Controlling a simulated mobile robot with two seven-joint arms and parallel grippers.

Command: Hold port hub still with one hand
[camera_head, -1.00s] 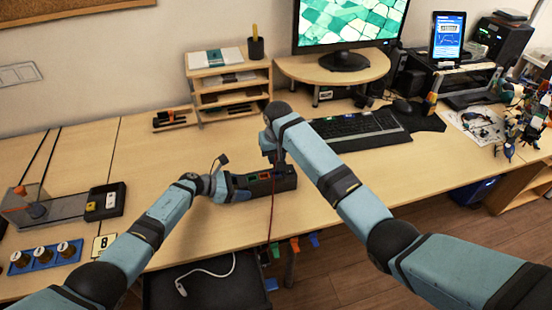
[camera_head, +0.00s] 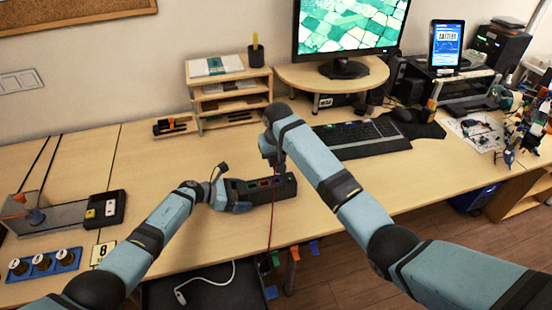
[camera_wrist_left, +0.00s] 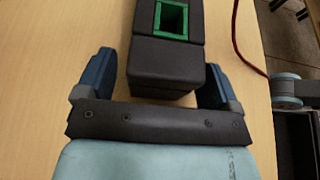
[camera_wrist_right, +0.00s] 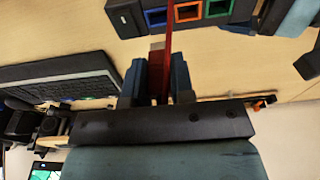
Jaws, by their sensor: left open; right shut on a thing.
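The port hub (camera_head: 285,186) is a long black box on the desk near its front edge, with green, orange and blue framed ports on top. It also shows in the left wrist view (camera_wrist_left: 165,62) and at the top of the right wrist view (camera_wrist_right: 128,18). My left gripper (camera_head: 238,194) is open at the hub's left end, its blue fingers (camera_wrist_left: 160,75) on either side of the black casing. My right gripper (camera_head: 275,158) is above and behind the hub, shut on a red cable (camera_wrist_right: 167,50).
The keyboard (camera_head: 362,136) lies behind and right of the hub. A wooden shelf (camera_head: 230,98) stands at the back. A black switch box (camera_head: 106,208) and a blue tray of knobs (camera_head: 44,263) are at the left. The red cable hangs over the desk's front edge.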

